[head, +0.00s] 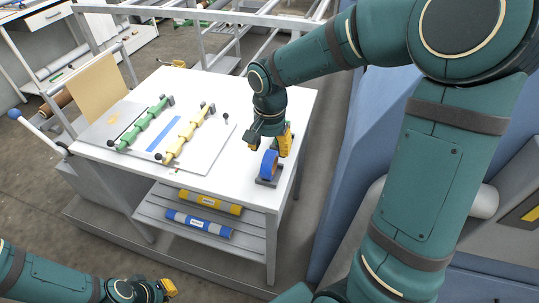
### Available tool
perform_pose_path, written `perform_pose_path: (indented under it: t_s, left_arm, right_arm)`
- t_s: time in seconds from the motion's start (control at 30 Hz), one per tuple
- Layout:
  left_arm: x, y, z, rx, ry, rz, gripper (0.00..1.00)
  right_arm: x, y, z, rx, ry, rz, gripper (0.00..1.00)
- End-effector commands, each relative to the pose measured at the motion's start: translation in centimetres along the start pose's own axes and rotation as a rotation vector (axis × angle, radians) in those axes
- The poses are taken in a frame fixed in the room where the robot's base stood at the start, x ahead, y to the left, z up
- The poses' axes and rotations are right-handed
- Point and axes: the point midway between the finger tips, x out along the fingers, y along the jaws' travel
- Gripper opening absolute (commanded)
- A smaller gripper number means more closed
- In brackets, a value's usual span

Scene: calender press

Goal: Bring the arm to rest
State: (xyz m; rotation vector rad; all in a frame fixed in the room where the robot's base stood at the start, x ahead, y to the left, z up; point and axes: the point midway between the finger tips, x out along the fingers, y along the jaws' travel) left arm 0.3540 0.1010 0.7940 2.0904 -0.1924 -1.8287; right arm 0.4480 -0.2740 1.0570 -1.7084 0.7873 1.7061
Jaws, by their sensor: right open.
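My right arm reaches in from the right over the white-topped table (240,105). Its gripper (270,148) hangs above the table's right part, yellow fingers apart, with nothing seen between them. A blue tape roll (268,163) on a dark stand sits just in front of and below it; whether they touch is unclear. My left gripper (168,287) is low at the bottom edge, well away from the table. Only a small yellow part of it shows, so its jaw state is unclear.
On the table's left lie a green roller (144,124), a blue strip (164,134) and a yellow roller (187,135). The lower shelf (172,207) holds a yellow roll (210,202) and a blue-grey roll (199,223). A blue machine body (350,165) stands close to the right.

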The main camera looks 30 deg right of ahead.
Motion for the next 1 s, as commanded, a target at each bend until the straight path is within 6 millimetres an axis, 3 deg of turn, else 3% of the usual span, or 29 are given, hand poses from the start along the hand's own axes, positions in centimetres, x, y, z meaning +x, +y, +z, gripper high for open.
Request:
perform_pose_path:
  t_s: [0.2,0.4,1.0]
  left_arm:
    - [0.0,0.0,0.0,0.000,0.000,0.000,0.00]
    - [0.0,0.0,0.0,0.000,0.000,0.000,0.00]
    - [0.0,0.0,0.0,0.000,-0.001,0.000,0.00]
  right_arm:
    - [-4.5,-0.1,-0.1,-0.001,0.003,-0.003,0.53]
    - [-6.9,-0.1,0.0,0.000,0.001,-0.001,0.53]
    - [-7.5,0.0,0.0,-0.001,-0.001,0.000,0.53]
